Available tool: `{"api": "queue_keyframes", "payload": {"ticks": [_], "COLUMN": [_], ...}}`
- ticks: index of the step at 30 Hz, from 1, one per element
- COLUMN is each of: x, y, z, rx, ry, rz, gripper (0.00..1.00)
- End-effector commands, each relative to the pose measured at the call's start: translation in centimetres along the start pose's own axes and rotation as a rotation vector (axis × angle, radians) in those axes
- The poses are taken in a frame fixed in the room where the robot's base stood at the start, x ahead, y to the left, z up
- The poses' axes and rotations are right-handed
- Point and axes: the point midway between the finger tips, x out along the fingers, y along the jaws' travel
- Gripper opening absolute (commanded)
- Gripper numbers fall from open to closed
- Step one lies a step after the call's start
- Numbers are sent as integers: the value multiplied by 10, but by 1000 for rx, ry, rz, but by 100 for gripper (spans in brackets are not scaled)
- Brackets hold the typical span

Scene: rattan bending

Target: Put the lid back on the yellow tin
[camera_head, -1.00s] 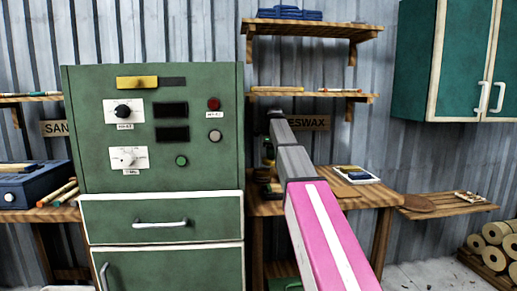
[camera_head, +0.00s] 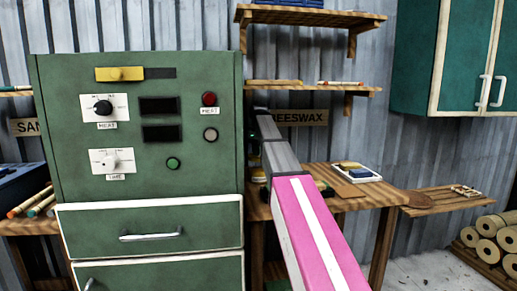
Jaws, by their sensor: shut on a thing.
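My pink and grey arm (camera_head: 318,232) reaches away from me toward the wooden bench (camera_head: 320,180) right of the green machine. My gripper (camera_head: 256,158) is at the far end, small and mostly hidden between the machine's edge and my own arm. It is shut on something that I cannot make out. A small yellow patch (camera_head: 258,176) shows just below it, low by the bench. I cannot tell whether this is the yellow tin or its lid. Neither can be clearly identified.
The green machine (camera_head: 140,190) with knobs and a drawer stands close on the left. Two wall shelves (camera_head: 315,87) hang above the bench. A pale tray (camera_head: 357,179) lies on the bench. A low slatted rack (camera_head: 455,200) and rolls (camera_head: 490,228) are at right. Some floor is clear there.

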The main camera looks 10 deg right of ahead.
Motion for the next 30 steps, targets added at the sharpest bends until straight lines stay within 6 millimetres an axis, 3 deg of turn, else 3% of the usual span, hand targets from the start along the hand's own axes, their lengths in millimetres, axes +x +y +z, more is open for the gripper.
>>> {"api": "queue_keyframes", "payload": {"ticks": [15, 30], "x": [41, 45], "y": [0, 0], "z": [0, 0], "rx": [0, 0], "ry": [1, 0], "rz": [1, 0], "gripper": [3, 3]}}
